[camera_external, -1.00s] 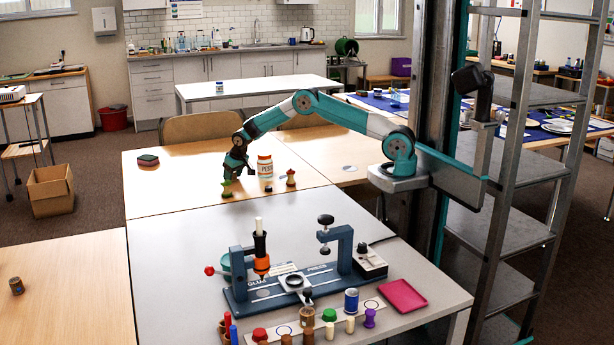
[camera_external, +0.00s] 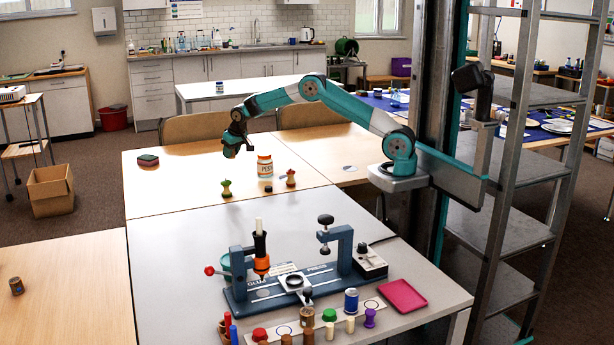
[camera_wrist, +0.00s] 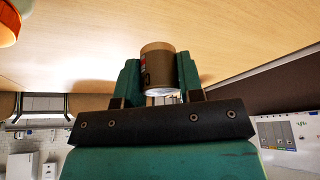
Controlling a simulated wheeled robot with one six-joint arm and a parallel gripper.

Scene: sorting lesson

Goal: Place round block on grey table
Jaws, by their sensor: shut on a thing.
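My gripper (camera_wrist: 160,80) is shut on a short round block (camera_wrist: 158,72), a cylinder with a tan end, a darker brown side and a small red-and-white mark. In the external view my gripper (camera_external: 232,152) is raised above the wooden table behind the grey one, left of the white jar; the block is hard to make out there. The grey table (camera_external: 175,265) stands in front, with a blue glue press on it and its left part bare.
The glue press (camera_external: 300,285), pink tray (camera_external: 402,295) and several small pegs crowd the grey table's front and middle.

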